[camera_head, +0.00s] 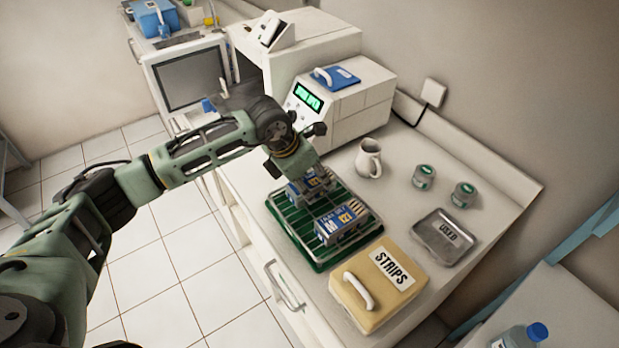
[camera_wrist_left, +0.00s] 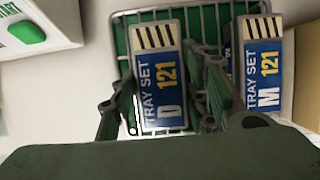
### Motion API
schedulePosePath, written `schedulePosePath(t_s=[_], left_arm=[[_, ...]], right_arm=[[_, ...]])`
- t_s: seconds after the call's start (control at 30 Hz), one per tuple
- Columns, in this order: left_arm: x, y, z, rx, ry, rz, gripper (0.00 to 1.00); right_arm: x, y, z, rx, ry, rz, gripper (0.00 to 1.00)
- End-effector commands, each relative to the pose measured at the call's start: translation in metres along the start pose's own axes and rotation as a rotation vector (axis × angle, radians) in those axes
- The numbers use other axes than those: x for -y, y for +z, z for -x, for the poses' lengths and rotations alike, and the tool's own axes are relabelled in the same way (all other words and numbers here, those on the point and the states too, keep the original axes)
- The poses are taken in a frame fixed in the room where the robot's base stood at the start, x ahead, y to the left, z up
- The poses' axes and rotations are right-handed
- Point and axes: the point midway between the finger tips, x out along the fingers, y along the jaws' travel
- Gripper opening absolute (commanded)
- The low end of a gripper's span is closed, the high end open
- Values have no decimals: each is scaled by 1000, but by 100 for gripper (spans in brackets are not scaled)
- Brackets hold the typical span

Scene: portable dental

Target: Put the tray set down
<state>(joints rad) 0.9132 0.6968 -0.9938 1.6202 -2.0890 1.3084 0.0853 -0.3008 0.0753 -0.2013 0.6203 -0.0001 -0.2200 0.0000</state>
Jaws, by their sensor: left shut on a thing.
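My left gripper (camera_head: 309,186) is shut on a tray set marked D 121 (camera_wrist_left: 157,75), a box with a blue label and black stripes. In the head view this tray set (camera_head: 318,184) is at the back part of a green wire rack (camera_head: 290,243), under the gripper. In the left wrist view the fingers stand on both sides of it. A second tray set, marked M (camera_head: 341,222), lies in the front part of the rack and also shows at the right of the left wrist view (camera_wrist_left: 264,65). I cannot tell whether the held set touches the rack floor.
A tan STRIPS box (camera_head: 362,303) stands in front of the rack. A metal USED tray (camera_head: 443,238), two small jars (camera_head: 423,177) and a white jug (camera_head: 369,159) stand to the right. A white machine with a green display (camera_head: 335,107) is behind. Counter between rack and jars is clear.

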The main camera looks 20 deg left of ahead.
Motion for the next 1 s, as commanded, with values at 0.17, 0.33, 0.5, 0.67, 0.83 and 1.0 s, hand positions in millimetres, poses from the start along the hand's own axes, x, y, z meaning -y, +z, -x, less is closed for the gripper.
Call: schedulePosePath(t_s=[0.17, 0.33, 0.5, 0.67, 0.83, 1.0], left_arm=[[0, -2, -9, 4, 2, 0, 8], [0, -2, -9, 5, 2, 0, 8], [0, -4, -11, 3, 1, 0, 47], [0, -4, -11, 2, 1, 1, 61], [0, -4, -11, 2, 1, 1, 61], [0, -3, -9, 2, 1, 1, 61]], right_arm=[[0, 0, 6, 0, 0, 0, 40], [0, 0, 5, 1, 0, 1, 40], [-2, 0, 3, 1, 2, 1, 40], [-4, 0, 3, 1, 5, 2, 40], [-6, 1, 3, 1, 6, 1, 40], [-6, 0, 6, 1, 7, 1, 40]])
